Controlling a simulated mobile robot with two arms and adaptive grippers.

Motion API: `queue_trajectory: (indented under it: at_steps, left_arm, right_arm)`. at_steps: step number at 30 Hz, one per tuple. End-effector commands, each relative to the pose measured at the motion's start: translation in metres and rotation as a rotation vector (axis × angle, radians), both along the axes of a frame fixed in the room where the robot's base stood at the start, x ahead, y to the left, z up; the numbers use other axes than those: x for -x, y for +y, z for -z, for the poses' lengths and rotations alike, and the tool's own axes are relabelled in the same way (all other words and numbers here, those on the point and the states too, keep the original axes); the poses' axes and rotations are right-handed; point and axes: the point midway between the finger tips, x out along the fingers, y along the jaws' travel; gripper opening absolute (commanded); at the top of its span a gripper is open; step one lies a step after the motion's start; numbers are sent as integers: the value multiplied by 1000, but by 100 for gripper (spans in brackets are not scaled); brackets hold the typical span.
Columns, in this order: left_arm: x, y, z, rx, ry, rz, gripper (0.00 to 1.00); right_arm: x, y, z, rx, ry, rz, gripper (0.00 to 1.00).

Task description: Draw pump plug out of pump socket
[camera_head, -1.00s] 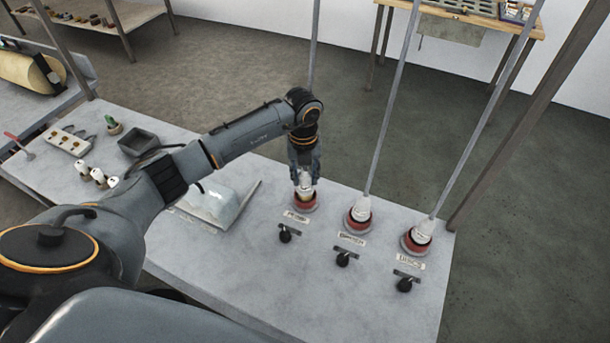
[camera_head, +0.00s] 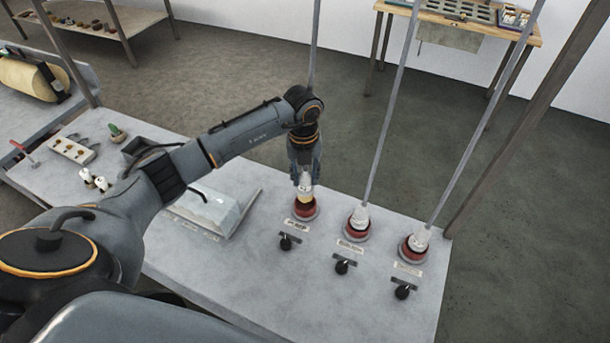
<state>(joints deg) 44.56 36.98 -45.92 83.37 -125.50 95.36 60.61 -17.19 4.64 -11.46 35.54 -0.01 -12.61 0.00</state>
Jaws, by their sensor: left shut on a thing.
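A row of three red sockets with white plugs stands on the grey bench top. My left gripper (camera_head: 304,179) points straight down and is shut on the white plug (camera_head: 305,193) at the leftmost red socket (camera_head: 305,211). I take these as the pump plug and pump socket, as the label below is too small to read surely. A yellowish band shows at the plug's lower end, just above the red ring. I cannot tell whether the plug's tip is still inside the socket. The gripper hides the plug's top. My right gripper is not in view.
The other two plugs, middle (camera_head: 358,216) and right (camera_head: 419,238), sit in their sockets with grey rods rising from them. Black knobs (camera_head: 286,242) stand in front. The bench's front middle is clear.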

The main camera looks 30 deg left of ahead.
Motion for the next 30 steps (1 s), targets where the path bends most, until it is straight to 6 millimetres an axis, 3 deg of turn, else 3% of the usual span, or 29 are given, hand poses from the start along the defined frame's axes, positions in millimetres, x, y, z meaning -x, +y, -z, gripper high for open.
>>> queue_trajectory:
  at_steps: [13, 24, 30]
  left_arm:
    - [0, 0, -6, 0, -1, 0, 0]
    - [-1, 1, -32, -1, -2, -1, 0]
    - [0, 0, -34, 0, -1, -1, 0]
  right_arm:
    - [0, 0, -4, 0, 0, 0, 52]
    - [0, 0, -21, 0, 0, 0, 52]
    - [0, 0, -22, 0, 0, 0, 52]
